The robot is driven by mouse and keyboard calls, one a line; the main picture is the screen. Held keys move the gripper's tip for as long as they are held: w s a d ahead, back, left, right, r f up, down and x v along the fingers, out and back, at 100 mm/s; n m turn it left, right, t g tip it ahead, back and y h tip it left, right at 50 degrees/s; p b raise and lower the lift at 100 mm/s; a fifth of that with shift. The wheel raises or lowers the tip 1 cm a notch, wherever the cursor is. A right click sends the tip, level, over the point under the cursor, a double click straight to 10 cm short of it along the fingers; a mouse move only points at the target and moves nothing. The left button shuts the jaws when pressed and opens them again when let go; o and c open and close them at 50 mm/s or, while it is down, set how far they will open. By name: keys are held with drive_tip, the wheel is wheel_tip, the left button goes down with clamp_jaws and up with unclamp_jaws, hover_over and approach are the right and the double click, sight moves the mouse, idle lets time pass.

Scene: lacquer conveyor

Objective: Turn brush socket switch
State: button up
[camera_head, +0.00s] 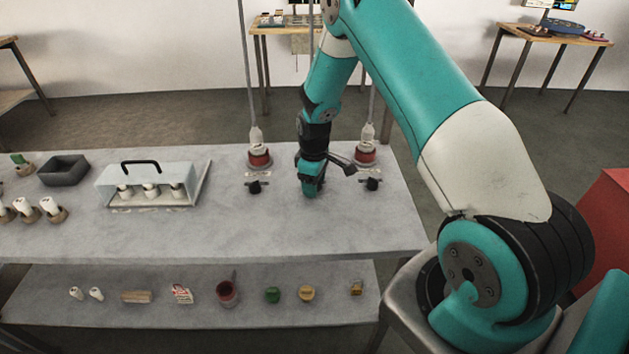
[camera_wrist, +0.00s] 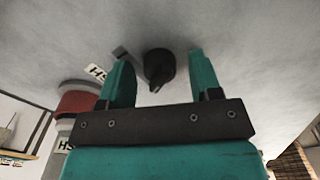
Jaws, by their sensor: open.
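Two black rotary switches show on the table in the head view, a left one (camera_head: 254,187) and a right one (camera_head: 373,184). Each lies in front of a red-based socket, a left one (camera_head: 259,160) and a right one (camera_head: 366,156), with a white-bodied item upright in it. My gripper (camera_head: 312,190) is low over the table between the two switches. In the wrist view my open gripper (camera_wrist: 160,62) has a black switch (camera_wrist: 158,66) in line with the gap between its fingers, apparently untouched. I cannot tell which switch this is. A red socket base (camera_wrist: 75,103) is beside the left finger.
A clear cover with a black handle (camera_head: 141,165) stands over several white-topped items at left. A dark grey tray (camera_head: 64,172) is farther left. A lower shelf (camera_head: 200,315) holds small items, including a dark red cup (camera_head: 227,292). The table front is clear.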

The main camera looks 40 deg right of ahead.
drive_tip(key=c, duration=0.9)
drive_tip(key=shift+c, duration=0.2)
drive_tip(key=shift+m, duration=0.4)
drive_tip(key=m+b, duration=0.1)
drive_tip(key=m, duration=0.4)
drive_tip(key=shift+m+b, duration=0.35)
drive_tip(key=shift+m, duration=0.05)
drive_tip(key=m, duration=0.5)
drive_tip(key=shift+b, duration=0.4)
drive_tip(key=shift+m, duration=0.4)
drive_tip(key=o, duration=0.9)
drive_tip(key=shift+o, duration=0.2)
